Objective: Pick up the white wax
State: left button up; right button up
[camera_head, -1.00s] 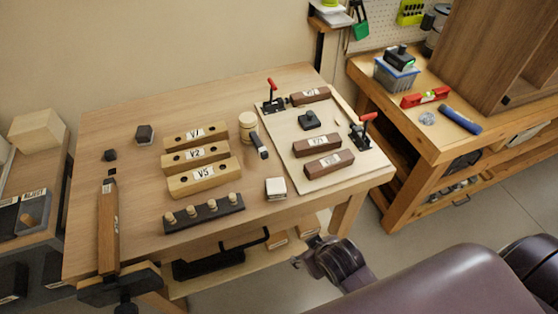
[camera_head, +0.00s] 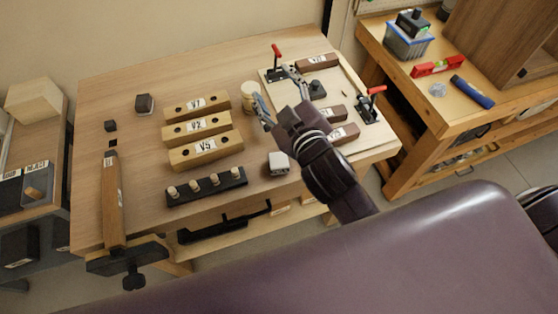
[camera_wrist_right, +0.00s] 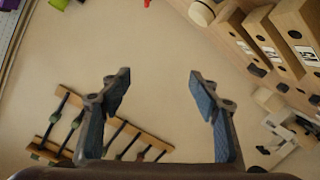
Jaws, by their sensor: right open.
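The white wax appears to be the small pale block (camera_head: 279,162) near the front edge of the wooden bench, right of the dark peg strip, in the head view. My right gripper (camera_head: 279,92) is open and empty. It shows over the back right part of the bench, farther back than the white block, with its fingers pointing away. My forearm passes just right of the block. In the right wrist view the open fingers (camera_wrist_right: 160,82) have nothing between them; I cannot identify the wax there. My left gripper is not in view.
Three labelled wooden blocks (camera_head: 198,127) and a dark strip with pegs (camera_head: 206,187) lie left of the white block. A pale round jar (camera_head: 249,97) stands near my fingers. A board with red-handled clamps (camera_head: 275,62) is partly behind my arm.

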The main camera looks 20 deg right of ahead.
jog(key=s+a+r+n+t+y, duration=0.2)
jog(key=a+r+n+y, duration=1.2)
jog(key=a+r+n, duration=0.4)
jog(key=s+a+f+n+g+y, duration=0.2)
jog(key=s+a+n+g+y, duration=0.1)
jog(key=s+a+n+g, duration=0.5)
jog(key=s+a+f+n+g+y, duration=0.25)
jog(key=s+a+n+g, duration=0.25)
jog(key=n+g, duration=0.55)
jog(key=n+h, duration=0.8)
jog(key=h, duration=1.4)
send_over(278, 159)
jog(key=f, duration=2.5)
jog(key=shift+a+f, duration=0.3)
jog(key=shift+a, duration=0.1)
jog(key=shift+d+f+p, duration=0.25)
jog(key=shift+f+p, duration=0.35)
jog(key=shift+f, duration=0.6)
jog(key=shift+s+f+p, duration=0.1)
jog(key=shift+f+p, duration=0.25)
jog(key=shift+f, duration=0.05)
jog(key=f, duration=0.1)
jog(key=f+p, duration=0.1)
jog(key=f, duration=0.1)
jog(key=shift+d+f+p, duration=0.2)
jog(key=shift+f+p, duration=0.05)
jog(key=shift+p, duration=0.05)
jog(key=shift+f, duration=0.45)
jog(key=c, duration=1.3)
